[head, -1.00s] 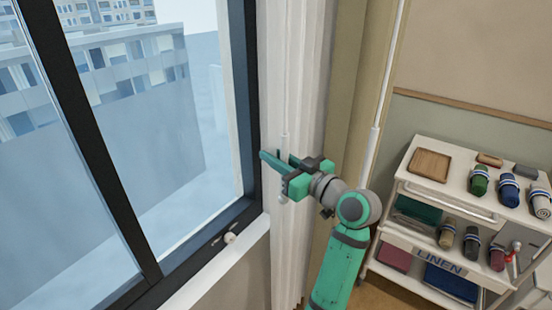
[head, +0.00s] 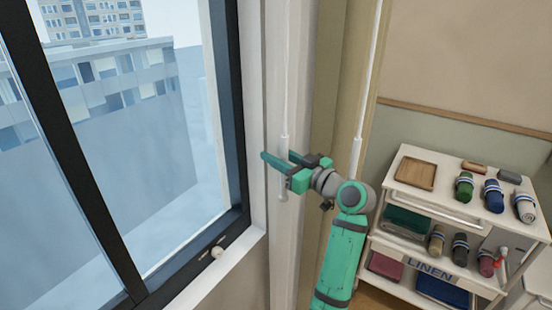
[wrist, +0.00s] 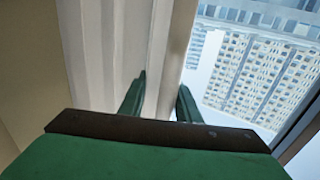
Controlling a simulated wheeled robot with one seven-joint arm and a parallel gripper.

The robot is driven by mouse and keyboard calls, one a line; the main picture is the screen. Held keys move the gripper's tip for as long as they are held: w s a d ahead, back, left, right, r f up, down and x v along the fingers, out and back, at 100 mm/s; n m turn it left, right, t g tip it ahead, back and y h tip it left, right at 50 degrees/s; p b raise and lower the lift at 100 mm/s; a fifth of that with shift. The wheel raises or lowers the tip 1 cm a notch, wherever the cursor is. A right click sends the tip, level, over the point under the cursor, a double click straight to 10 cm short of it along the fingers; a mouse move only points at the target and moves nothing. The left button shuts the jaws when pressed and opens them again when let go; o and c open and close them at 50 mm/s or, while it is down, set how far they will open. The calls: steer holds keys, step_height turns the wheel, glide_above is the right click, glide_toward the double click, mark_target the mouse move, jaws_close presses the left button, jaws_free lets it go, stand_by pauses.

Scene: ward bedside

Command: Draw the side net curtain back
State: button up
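The side net curtain (head: 279,235) hangs in white, gathered folds just right of the window frame. A thin white draw wand (head: 285,80) hangs in front of it, and its thicker handle (head: 282,188) shows below my fingers. My gripper (head: 279,157) is at the handle's height, reaching in from the right. Its two teal fingers are apart, and the wand passes at them, apparently between them. In the wrist view my fingers (wrist: 160,103) also stand apart, with pale folded cloth (wrist: 105,50) to their left. Contact with the wand cannot be made out.
The dark-framed window (head: 235,100) is on the left, with a latch (head: 217,252) on its lower frame. A beige curtain (head: 330,100) hangs to the right with a second white wand (head: 370,80). A linen trolley (head: 430,264) stands at the right.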

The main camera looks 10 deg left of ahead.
steer(key=shift+s+a, duration=0.1)
steer(key=shift+a, duration=0.05)
steer(key=shift+f, duration=0.1)
steer(key=v, duration=1.1)
steer(key=shift+a, duration=0.1)
